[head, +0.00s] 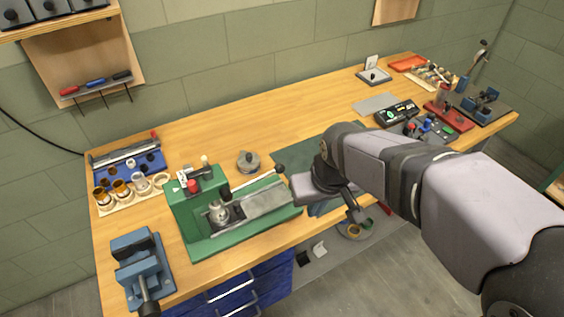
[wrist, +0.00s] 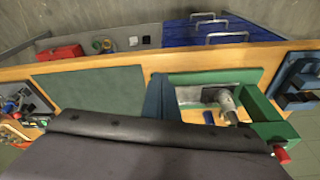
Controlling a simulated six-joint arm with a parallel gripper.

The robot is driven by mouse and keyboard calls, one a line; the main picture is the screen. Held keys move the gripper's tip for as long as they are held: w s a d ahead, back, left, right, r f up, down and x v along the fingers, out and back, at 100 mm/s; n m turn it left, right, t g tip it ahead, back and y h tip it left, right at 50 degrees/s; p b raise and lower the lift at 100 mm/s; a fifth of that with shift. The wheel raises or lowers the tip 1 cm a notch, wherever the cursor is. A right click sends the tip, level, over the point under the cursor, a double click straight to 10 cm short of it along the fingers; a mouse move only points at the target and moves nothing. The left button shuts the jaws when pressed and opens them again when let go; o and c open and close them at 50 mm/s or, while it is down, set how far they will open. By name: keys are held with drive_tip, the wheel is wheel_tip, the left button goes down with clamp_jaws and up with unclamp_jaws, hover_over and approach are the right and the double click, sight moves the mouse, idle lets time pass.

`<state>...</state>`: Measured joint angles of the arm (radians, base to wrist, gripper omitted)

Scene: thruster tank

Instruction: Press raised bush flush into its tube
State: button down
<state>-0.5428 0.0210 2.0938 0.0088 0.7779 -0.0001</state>
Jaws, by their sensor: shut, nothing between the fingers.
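A green fixture (head: 182,222) stands near the front left of the bench. It holds a round silver metal part (head: 220,210) beside a grey slide (head: 262,203); this silver part also shows in the wrist view (wrist: 228,106). It may hold the tube and bush, but they are too small to tell apart, and I cannot see how far the bush stands out. My gripper (head: 358,215) appears small and dark, right of the fixture and apart from it. It is shut and empty.
A blue vise (head: 140,262) stands left of the fixture. A blue rack (head: 130,165) and several cups are behind it. A dark round knob-topped part (head: 248,161) sits behind the fixture. A dark green mat (wrist: 88,90) lies beside it. The back middle of the bench is clear.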

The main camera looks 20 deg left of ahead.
drive_tip(key=w+a+r+n+t+y, duration=0.1)
drive_tip(key=w+a+r, duration=0.3)
drive_tip(key=a+r, duration=0.35)
wheel_tip(320, 180, up, 12)
drive_tip(key=n, duration=0.2)
drive_tip(key=shift+s+d+f, duration=0.15)
drive_tip(key=shift+s+d, duration=0.2)
drive_tip(key=shift+d, duration=0.05)
drive_tip(key=p, duration=0.2)
hover_over(279, 165)
drive_tip(key=s+d, duration=0.1)
drive_tip(key=f, duration=1.1)
drive_tip(key=shift+s+f, duration=0.2)
drive_tip(key=shift+f, duration=0.1)
drive_tip(key=shift+w+f, duration=0.15)
drive_tip(key=shift+f, duration=0.65)
